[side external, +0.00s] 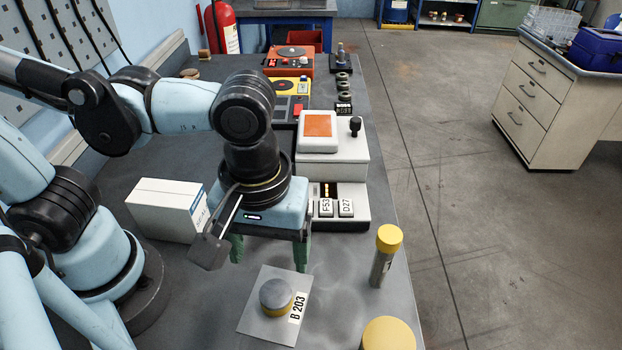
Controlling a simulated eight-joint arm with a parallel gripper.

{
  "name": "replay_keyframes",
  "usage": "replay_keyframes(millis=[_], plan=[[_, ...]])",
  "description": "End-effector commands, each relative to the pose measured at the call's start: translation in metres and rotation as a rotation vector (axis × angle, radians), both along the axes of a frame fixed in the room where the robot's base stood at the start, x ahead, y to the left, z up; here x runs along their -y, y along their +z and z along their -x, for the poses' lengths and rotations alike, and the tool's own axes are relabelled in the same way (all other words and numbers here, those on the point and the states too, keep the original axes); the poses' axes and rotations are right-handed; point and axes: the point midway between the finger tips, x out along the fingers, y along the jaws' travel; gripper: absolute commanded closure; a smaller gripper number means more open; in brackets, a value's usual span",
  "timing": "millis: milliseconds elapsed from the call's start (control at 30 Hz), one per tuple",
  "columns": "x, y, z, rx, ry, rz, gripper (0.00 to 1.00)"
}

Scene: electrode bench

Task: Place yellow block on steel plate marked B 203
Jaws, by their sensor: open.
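The steel plate marked B 203 (252,322) lies flat on the bench, with its label at the right edge. A short round block (276,297) rests on the plate; its side is yellow and its top looks grey, perhaps from shadow. This may be the yellow block. My gripper (270,254) points down above the far edge of the plate, beyond the block. Its two green fingers are spread apart with nothing between them, clear of the block.
A yellow-capped grey cylinder (384,257) stands right of the plate. A larger yellow round top (388,335) shows at the bottom edge. A white box (165,208) stands left of my gripper. A white console with an orange panel (319,125) stands behind it.

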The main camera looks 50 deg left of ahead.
Motion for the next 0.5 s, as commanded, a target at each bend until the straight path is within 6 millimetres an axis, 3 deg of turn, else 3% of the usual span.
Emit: replay_keyframes(millis=[300, 500], plan=[[-0.003, 0.016, -0.003, 0.008, -0.007, 0.007, 0.22], [-0.033, 0.014, -0.036, 0.118, -0.127, 0.07, 0.22]])
